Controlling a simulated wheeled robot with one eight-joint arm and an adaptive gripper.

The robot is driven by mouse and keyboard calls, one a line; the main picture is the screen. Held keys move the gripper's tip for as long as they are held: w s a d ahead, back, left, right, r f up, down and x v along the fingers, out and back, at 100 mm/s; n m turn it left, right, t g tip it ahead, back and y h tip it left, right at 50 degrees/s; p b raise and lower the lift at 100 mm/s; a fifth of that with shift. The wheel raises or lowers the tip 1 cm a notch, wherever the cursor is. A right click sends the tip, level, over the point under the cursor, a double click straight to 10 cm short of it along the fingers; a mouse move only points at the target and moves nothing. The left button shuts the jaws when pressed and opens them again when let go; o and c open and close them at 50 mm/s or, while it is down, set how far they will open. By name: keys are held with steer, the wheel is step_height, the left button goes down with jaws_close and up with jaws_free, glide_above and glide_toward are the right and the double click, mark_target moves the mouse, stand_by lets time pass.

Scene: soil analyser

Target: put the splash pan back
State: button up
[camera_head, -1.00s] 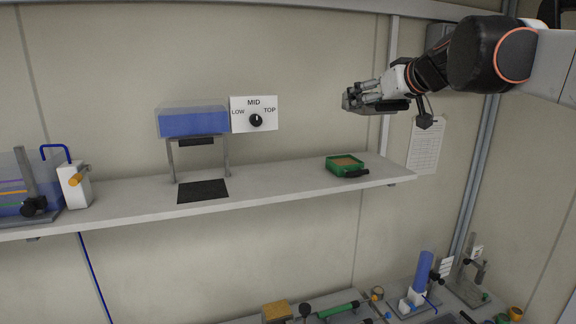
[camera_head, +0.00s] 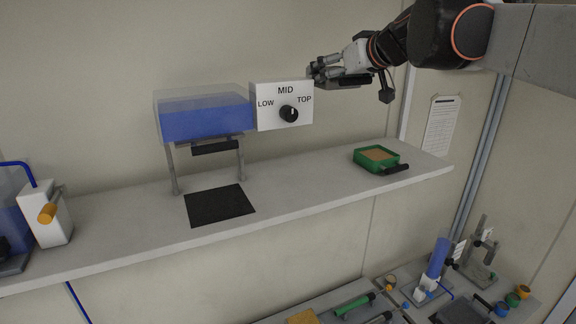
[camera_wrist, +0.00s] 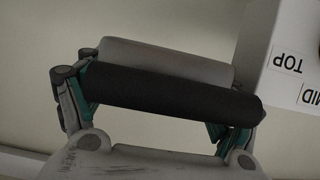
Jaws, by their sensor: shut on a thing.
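My gripper (camera_head: 322,74) is high in front of the wall, just right of the dial box. In the wrist view it is shut on a black bar (camera_wrist: 170,88), which spans across the fingers. A grey rounded edge (camera_wrist: 165,60) lies alongside it. The black bar also shows as a dark shape under the hand in the head view (camera_head: 350,82). I cannot tell whether it belongs to the splash pan; no pan body shows clearly. A green pan (camera_head: 362,160) with brown contents and a black handle sits on the shelf's right part, apart from my gripper.
A blue tank (camera_head: 205,120) stands on legs above a black mat (camera_head: 220,205) on the shelf (camera_head: 310,188). The dial box (camera_head: 268,115), marked LOW, MID and TOP, is beside it. A white block with an orange knob (camera_head: 47,214) is at left. Several devices stand on the lower bench.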

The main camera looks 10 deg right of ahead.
mark_target(328, 177)
step_height(328, 177, down, 24)
steer(key=shift+p, duration=1.1)
steer(key=shift+f, duration=0.2)
steer(key=o, duration=1.3)
steer(key=shift+r, duration=0.1)
